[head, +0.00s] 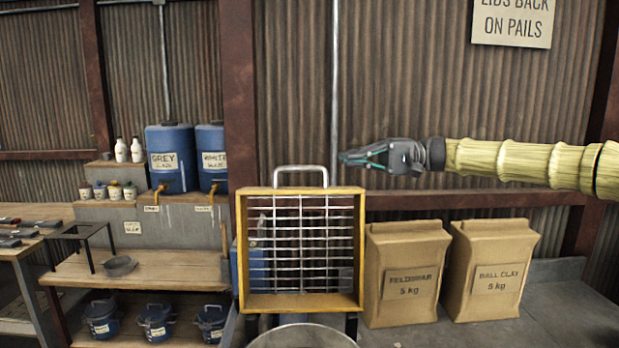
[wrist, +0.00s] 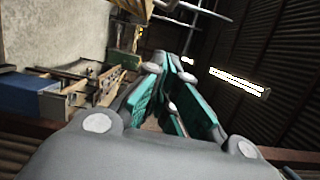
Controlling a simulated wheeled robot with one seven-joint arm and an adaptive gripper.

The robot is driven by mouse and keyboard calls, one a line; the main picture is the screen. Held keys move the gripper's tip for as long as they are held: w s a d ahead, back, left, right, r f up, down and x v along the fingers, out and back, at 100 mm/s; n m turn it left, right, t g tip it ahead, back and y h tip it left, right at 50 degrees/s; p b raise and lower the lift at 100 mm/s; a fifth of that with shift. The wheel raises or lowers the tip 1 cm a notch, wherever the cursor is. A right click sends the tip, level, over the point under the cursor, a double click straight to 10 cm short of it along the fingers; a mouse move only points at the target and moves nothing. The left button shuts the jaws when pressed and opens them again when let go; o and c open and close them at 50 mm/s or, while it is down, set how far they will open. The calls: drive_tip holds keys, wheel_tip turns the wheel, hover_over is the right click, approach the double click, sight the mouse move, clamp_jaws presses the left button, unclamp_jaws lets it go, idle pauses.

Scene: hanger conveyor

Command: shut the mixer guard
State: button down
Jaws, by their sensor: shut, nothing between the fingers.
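The mixer guard (head: 361,250) is a yellow frame with a metal wire grid and a silver handle (head: 300,168) on its top edge. It stands raised, nearly upright, behind the rim of a round metal mixer bowl (head: 302,335) at the bottom of the head view. My gripper (head: 342,157) is shut and empty. It is to the right of the handle and slightly higher in the picture, apart from the guard. In the wrist view my gripper's teal fingers (wrist: 178,62) come together at the tips with nothing between them.
Two brown paper sacks, feldspar (head: 404,275) and ball clay (head: 490,270), stand right of the guard. Blue barrels (head: 172,158) and small pails (head: 155,322) are at the left. A corrugated wall (head: 440,80) closes the back. The space above the guard is free.

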drive_tip(key=s+a+p, duration=0.4)
drive_tip(key=s+a, duration=0.2)
drive_tip(key=a, duration=0.3)
drive_tip(key=shift+s+a+p, duration=0.25)
drive_tip(key=shift+a+p, duration=0.1)
drive_tip(key=shift+a, duration=0.05)
drive_tip(key=shift+d, duration=0.1)
drive_tip(key=shift+s, duration=0.15)
